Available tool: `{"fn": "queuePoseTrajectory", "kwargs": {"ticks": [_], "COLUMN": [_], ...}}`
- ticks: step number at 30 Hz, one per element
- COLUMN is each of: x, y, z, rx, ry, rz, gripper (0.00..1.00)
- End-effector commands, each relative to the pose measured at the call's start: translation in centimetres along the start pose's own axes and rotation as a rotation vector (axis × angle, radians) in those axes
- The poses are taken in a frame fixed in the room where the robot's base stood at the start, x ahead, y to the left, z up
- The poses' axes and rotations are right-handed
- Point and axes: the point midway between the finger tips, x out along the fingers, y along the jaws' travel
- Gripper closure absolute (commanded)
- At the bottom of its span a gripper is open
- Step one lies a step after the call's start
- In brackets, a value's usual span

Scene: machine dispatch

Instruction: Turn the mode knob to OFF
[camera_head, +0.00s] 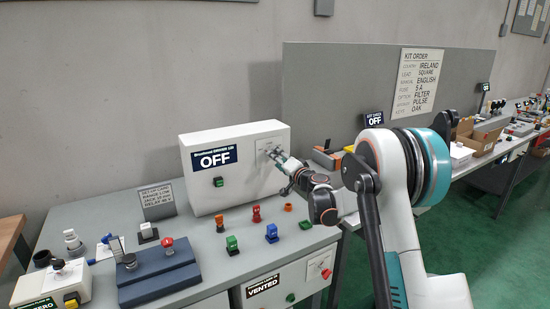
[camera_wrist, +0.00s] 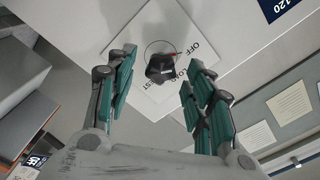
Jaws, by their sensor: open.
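The mode knob (camera_wrist: 160,70) is dark, with a red pointer mark, on a white square plate (camera_wrist: 125,92) lettered OFF, LOAD and TEST. In the wrist view the red mark is at its upper right, near OFF; I cannot tell if it lines up exactly. In the head view the plate is on the right of the white dryer box (camera_head: 205,186), whose display (camera_head: 215,159) reads OFF. My gripper (camera_head: 277,158) is at the plate and hides the knob there. In the wrist view my gripper (camera_wrist: 160,76) is open, with green-padded fingers on either side of the knob, with visible gaps.
A green button (camera_head: 218,181) is on the box's left. Several small colored parts, including a blue one (camera_head: 272,233), stand on the grey bench (camera_head: 190,225) before the box. A grey panel (camera_head: 335,80) rises behind my arm.

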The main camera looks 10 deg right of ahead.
Motion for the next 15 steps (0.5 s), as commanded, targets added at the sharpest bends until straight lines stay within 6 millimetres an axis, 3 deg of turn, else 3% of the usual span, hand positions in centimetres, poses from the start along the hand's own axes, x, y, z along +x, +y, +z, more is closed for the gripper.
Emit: {"fn": "queuePoseTrajectory", "kwargs": {"ticks": [9,15], "x": [-6.4,-8.4], "y": [0.0,0.0], "z": [-0.1,0.0], "rx": [0.0,0.0], "ry": [0.001,0.0], "rz": [0.001,0.0], "gripper": [0.52,0.52]}}
